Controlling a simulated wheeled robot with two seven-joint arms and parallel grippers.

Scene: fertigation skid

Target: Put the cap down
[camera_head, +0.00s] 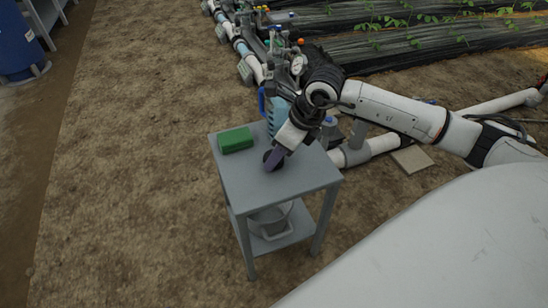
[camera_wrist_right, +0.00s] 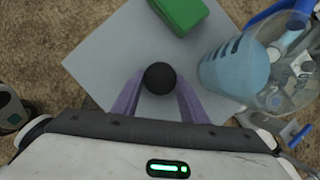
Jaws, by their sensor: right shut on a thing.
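A round black cap (camera_wrist_right: 160,78) sits between the two purple fingers of my right gripper (camera_wrist_right: 158,98) in the right wrist view. The gripper is shut on it. In the head view my right gripper (camera_head: 274,160) points down at the top of the small grey table (camera_head: 305,176), and the dark cap (camera_head: 269,160) shows at its fingertips. The cap is at or just above the tabletop; I cannot tell if it touches. My left gripper is not in view.
A green block (camera_head: 236,140) lies on the table's back left, also in the wrist view (camera_wrist_right: 182,12). A jug with blue liquid (camera_wrist_right: 236,68) stands beside the gripper. A clear bucket (camera_head: 270,221) is on the lower shelf. The tabletop's front is clear. Pipes (camera_head: 375,146) run behind.

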